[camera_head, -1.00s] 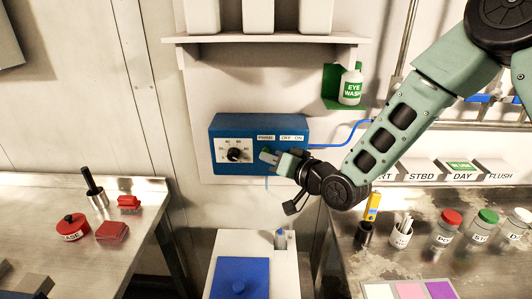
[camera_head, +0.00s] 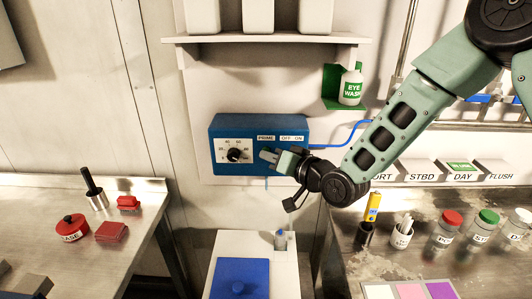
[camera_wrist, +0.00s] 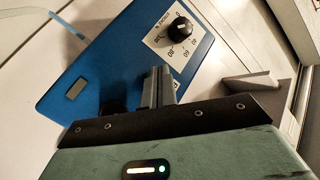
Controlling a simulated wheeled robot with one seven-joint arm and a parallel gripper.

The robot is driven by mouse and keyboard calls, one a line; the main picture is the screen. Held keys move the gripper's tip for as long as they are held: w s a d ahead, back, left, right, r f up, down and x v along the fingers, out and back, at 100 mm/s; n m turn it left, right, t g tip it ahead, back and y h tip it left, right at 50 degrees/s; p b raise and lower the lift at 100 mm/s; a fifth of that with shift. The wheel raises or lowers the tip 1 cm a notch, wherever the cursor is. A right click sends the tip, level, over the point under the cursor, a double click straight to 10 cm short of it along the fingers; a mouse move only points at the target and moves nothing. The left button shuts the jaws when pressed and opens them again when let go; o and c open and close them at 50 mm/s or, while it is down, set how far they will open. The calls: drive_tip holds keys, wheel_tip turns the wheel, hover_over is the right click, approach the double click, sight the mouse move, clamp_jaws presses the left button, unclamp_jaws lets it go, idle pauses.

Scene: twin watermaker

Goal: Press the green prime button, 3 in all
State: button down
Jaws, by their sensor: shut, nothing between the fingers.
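The blue control box (camera_head: 225,126) is on the wall in the middle of the head view. It carries a dial (camera_head: 235,154) at left, a PRIME label (camera_head: 266,138) and an OFF-ON label (camera_head: 292,138). My gripper (camera_head: 268,156) is shut and empty, just below the PRIME label at the box's front face. The green prime button is not visible; my gripper covers the area under its label. In the wrist view my shut fingers (camera_wrist: 158,85) point at the blue box (camera_wrist: 105,50), near the dial's knob (camera_wrist: 180,28). I cannot tell whether they touch the box.
A switch (camera_wrist: 76,90) sits on the box in the wrist view. A shelf (camera_head: 265,39) is above the box, and an eye wash bottle (camera_head: 351,88) is at upper right. A white unit with a blue lid (camera_head: 240,275) stands below. Benches are on both sides.

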drive_tip(key=shift+w, duration=0.2)
drive_tip(key=shift+s, duration=0.15)
idle(0.3)
drive_tip(key=shift+s+b, duration=0.3)
drive_tip(key=shift+s, duration=0.45)
drive_tip(key=shift+s, duration=0.1)
drive_tip(key=shift+s+b, duration=0.6)
drive_tip(key=shift+s, duration=1.8)
drive_tip(key=shift+a, duration=0.1)
